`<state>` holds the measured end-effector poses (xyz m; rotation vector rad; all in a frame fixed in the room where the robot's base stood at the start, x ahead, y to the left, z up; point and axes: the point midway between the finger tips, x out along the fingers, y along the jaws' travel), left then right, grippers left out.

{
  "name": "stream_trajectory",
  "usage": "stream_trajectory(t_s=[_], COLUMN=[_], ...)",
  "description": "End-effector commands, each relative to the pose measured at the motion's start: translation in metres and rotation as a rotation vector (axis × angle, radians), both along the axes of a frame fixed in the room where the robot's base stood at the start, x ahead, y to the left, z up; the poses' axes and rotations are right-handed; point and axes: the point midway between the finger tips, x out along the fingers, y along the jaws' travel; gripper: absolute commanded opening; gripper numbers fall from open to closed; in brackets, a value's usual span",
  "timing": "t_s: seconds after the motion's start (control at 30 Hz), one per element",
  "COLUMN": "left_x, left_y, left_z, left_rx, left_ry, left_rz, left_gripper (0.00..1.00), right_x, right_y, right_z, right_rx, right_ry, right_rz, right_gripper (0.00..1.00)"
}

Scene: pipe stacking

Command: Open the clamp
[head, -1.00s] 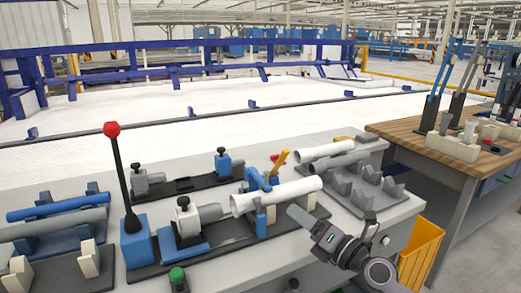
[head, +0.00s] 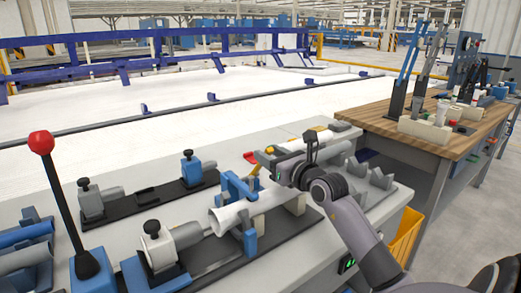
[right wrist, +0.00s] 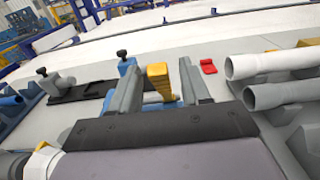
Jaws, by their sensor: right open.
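The clamp (head: 236,188) is a blue frame around a white pipe (head: 232,216) on a dark base. Its yellow handle (right wrist: 158,82) stands up between the two grey fingers of my right gripper (right wrist: 160,68) in the right wrist view. The fingers are apart, one on each side of the handle, and do not visibly squeeze it. In the head view my right gripper (head: 272,160) is just behind and right of the clamp and hides most of the handle. My left gripper is not in view.
A tall lever with a red ball (head: 41,142) stands at the left. A red part (right wrist: 208,66) lies beyond my right fingers. White and grey pipes (right wrist: 270,64) lie on a rack to the right. A yellow bin (head: 405,235) hangs at the table's right side.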

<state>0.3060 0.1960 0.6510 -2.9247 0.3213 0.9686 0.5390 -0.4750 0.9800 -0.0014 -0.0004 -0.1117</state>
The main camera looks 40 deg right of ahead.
Motion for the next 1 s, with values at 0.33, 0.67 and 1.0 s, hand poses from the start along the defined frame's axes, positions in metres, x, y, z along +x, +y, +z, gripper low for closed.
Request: stream_trajectory(t_s=[0.33, 0.67, 1.0], left_x=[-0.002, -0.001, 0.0], left_y=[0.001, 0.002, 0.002], left_z=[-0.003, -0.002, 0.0], left_rx=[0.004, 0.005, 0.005], left_ry=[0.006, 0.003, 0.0], left_rz=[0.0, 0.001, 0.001], left_gripper=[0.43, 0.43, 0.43], right_x=[0.034, 0.037, 0.037], right_y=[-0.004, -0.004, -0.004], right_z=[0.0, 0.0, 0.0], right_rx=[0.001, 0.0, 0.001], right_ry=[0.001, 0.0, 0.001], right_rz=[0.0, 0.001, 0.001], right_gripper=[0.47, 0.47, 0.0])
